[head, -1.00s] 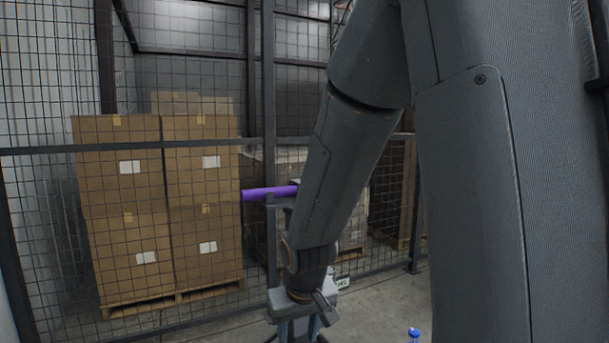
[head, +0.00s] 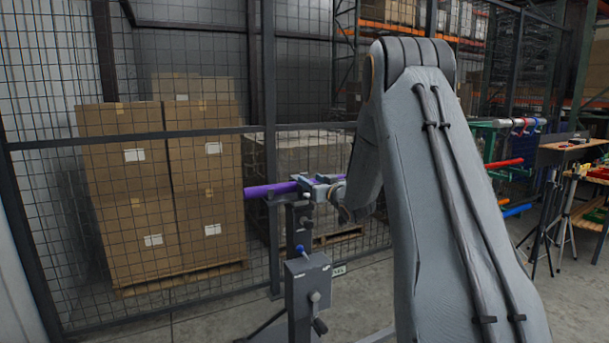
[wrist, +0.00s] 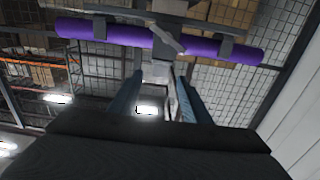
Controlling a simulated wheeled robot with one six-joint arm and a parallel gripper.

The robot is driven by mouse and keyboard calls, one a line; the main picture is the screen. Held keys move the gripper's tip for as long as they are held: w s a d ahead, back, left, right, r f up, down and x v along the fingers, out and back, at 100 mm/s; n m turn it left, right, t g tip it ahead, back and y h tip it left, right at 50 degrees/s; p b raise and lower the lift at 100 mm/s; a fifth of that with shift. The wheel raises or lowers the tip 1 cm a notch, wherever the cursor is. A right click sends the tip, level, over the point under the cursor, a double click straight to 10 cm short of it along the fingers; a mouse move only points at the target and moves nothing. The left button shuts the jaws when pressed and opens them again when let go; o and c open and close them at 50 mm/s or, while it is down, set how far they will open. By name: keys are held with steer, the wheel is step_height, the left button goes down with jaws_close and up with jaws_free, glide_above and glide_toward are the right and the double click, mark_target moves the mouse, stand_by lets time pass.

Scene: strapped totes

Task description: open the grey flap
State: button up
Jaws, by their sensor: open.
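I cannot pick out a grey flap with certainty in either view. A purple tube (head: 270,190) lies level at the top of a dark stand (head: 298,225) left of my arm. The purple tube (wrist: 105,31) also crosses the top of the wrist view, with grey brackets on it. My gripper (wrist: 160,80) is open, its two bluish fingers apart and pointing toward the tube and a pale grey piece (wrist: 184,100). I cannot tell whether it touches anything.
A grey box (head: 307,282) with a lever is fixed low on the stand. A wire mesh fence (head: 60,240) stands behind, with stacked cartons (head: 160,180) beyond. A bench (head: 573,148) and a tripod (head: 567,225) stand at right. Some floor is bare.

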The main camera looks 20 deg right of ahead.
mark_target(305, 176)
steer(key=shift+w+a+p, duration=0.15)
steer(key=shift+w+p, duration=0.8)
steer(key=shift+w, duration=2.2)
jaws_close()
